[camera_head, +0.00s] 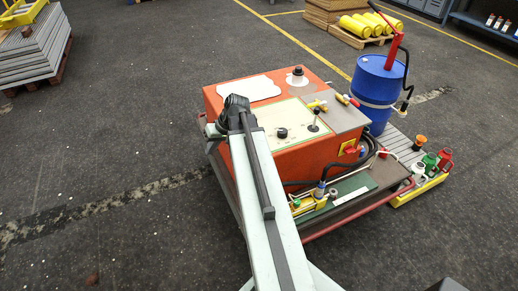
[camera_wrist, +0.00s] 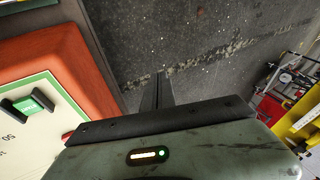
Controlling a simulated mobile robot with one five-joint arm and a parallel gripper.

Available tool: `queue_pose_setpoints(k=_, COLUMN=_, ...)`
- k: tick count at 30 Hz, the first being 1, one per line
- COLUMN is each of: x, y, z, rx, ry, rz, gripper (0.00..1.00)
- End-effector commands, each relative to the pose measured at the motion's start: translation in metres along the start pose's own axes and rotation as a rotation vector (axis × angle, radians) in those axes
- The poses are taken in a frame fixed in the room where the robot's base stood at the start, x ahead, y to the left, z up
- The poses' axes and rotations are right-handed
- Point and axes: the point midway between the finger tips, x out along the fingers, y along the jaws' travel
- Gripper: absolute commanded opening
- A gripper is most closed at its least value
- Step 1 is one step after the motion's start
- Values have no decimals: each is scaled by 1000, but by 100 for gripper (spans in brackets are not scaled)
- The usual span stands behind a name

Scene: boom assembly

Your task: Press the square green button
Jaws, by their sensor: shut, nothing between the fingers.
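The square green button (camera_wrist: 35,103) shows at the left edge of the wrist view. It sits in a dark frame on the cream panel (camera_wrist: 22,135) of the orange machine. In the wrist view my gripper (camera_wrist: 158,78) is shut and empty, with its dark fingers together. The fingers appear right of the machine's orange edge, with dark floor behind them, apart from the button. In the head view the cream panel (camera_head: 298,116) is on top of the orange machine (camera_head: 310,165), and I cannot make out the green button there; my arm covers part of the panel.
The machine's top also carries a black knob (camera_head: 282,132), a lever (camera_head: 315,120) and a round black-topped part (camera_head: 297,76). A blue barrel (camera_head: 378,85) stands behind at right, near several bottles on a yellow-edged pallet.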

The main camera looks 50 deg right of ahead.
Motion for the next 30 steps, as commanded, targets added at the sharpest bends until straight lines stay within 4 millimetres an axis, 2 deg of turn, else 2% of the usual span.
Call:
queue_pose_setpoints(k=1, x=-16, y=36, z=-9, rx=38, ry=59, rz=-17, gripper=0)
queue_pose_setpoints(k=3, x=-39, y=75, z=-16, rx=74, ry=141, rz=-40, gripper=0)
queue_pose_setpoints(k=6, x=-70, y=124, z=-21, rx=113, ry=243, rz=-58, gripper=0)
queue_pose_setpoints(k=10, x=-100, y=165, z=-22, rx=144, ry=335, rz=-66, gripper=0)
queue_pose_setpoints(k=12, x=-109, y=176, z=-21, rx=152, ry=362, rz=-66, gripper=0)
queue_pose_setpoints(k=16, x=-115, y=184, z=-20, rx=156, ry=380, rz=-68, gripper=0)
queue_pose_setpoints(k=25, x=-114, y=184, z=-20, rx=156, ry=379, rz=-67, gripper=0)
queue_pose_setpoints(k=30, x=-105, y=187, z=-17, rx=157, ry=378, rz=-67, gripper=0)
